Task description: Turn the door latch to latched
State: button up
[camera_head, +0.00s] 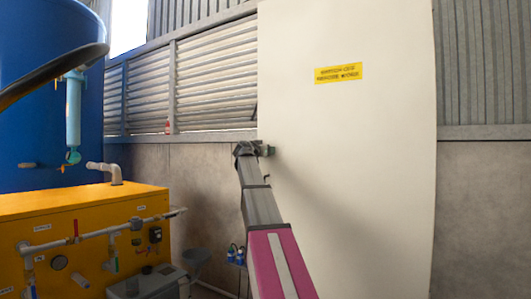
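A tall cream door panel (350,190) with a yellow label (338,73) stands upright right of centre. My arm reaches up from the bottom, and my gripper (247,149) is at the door's left edge, about mid-height. A small grey-green piece (267,150) shows just right of the gripper against the door; I cannot tell if it is the latch or part of my gripper. A tiny dark piece sits on the door edge just below. The latch's position cannot be made out. The fingers are too small and dark to tell whether they are open.
A yellow cabinet (95,215) with pipes and valves stands at the left, before a large blue tank (35,120). A grey box (150,283) and small blue bottles (236,254) are low down, left of my arm. A louvred wall lies behind. The space before the door's right side looks clear.

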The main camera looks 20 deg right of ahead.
jog(key=shift+m, duration=0.3)
jog(key=o, duration=0.9)
jog(key=v, duration=1.1)
jog(key=shift+f, duration=0.1)
